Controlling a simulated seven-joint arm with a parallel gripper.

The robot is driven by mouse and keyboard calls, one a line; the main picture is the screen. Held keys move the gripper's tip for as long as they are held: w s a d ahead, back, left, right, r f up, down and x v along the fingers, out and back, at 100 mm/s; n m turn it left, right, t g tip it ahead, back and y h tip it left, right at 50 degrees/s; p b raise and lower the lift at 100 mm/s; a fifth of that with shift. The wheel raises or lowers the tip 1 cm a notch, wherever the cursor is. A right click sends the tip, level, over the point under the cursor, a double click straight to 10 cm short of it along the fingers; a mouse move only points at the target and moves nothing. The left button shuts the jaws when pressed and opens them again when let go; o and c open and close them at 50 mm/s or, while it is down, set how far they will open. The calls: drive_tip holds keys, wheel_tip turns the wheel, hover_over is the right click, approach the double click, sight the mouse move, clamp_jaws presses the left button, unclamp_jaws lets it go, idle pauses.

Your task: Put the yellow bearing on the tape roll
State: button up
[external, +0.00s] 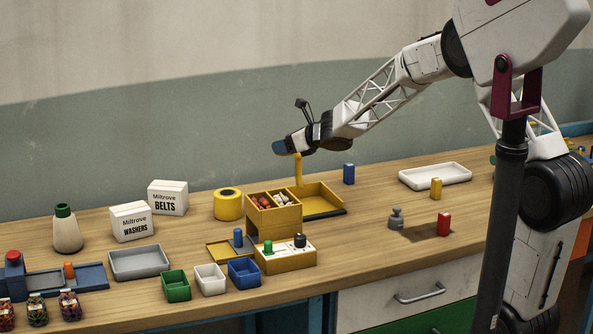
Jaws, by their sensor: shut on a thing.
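I cannot pick out the yellow bearing for certain. The tape roll (228,207) is a yellow cylinder with a dark opening on top, standing left of the box. My gripper is to its right and higher, apart from it.
The box's compartments hold small reddish and pale parts. A yellow tray (325,198) lies beside it. White boxes (168,198) stand left of the tape roll. A blue block (348,174), a yellow block (435,188) and a red block (444,223) stand right.

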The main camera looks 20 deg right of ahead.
drive_tip(key=a+n+g+y, duration=0.2)
drive_tip(key=a+n, duration=0.1)
drive_tip(key=a, duration=1.4)
drive_tip(key=shift+w+a+r+y, duration=0.2)
drive_tip(key=shift+w+a+y, duration=0.05)
drive_tip(key=shift+w+y, duration=0.1)
drive_tip(key=shift+f+g, duration=0.15)
drive_tip(key=shift+g, duration=0.15)
hover_over(229, 193)
drive_tip(key=shift+w+d+f, duration=0.1)
drive_tip(key=shift+w+f, duration=0.05)
drive_tip(key=shift+f, duration=2.8)
drive_tip(key=shift+f, duration=1.9)
drive_tip(key=shift+f, duration=0.2)
drive_tip(key=o, duration=1.1)
drive_tip(key=shift+o, duration=0.2)
drive_tip(key=shift+r, duration=0.2)
